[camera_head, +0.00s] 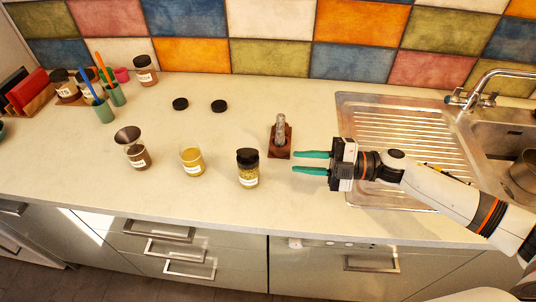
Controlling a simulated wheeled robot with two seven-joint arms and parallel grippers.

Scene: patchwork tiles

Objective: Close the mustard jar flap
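A glass jar with a black lid (248,168) stands upright on the counter, with yellowish-green grains and a white label too small to read. Whether a flap in its lid is up or down is too small to tell. An open jar of yellow powder (192,163) stands left of it. I cannot tell from the labels which is the mustard jar. My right gripper (311,162) is open and empty, its two teal fingers apart and pointing left, right of the black-lidded jar and not touching it. My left gripper is out of view.
A grinder-like object on a wooden block (280,138) stands close behind my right gripper. A jar with a metal funnel (138,155) stands at left. Two loose black lids (180,104) lie behind. A sink drainer (390,120) is at right. The front counter is clear.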

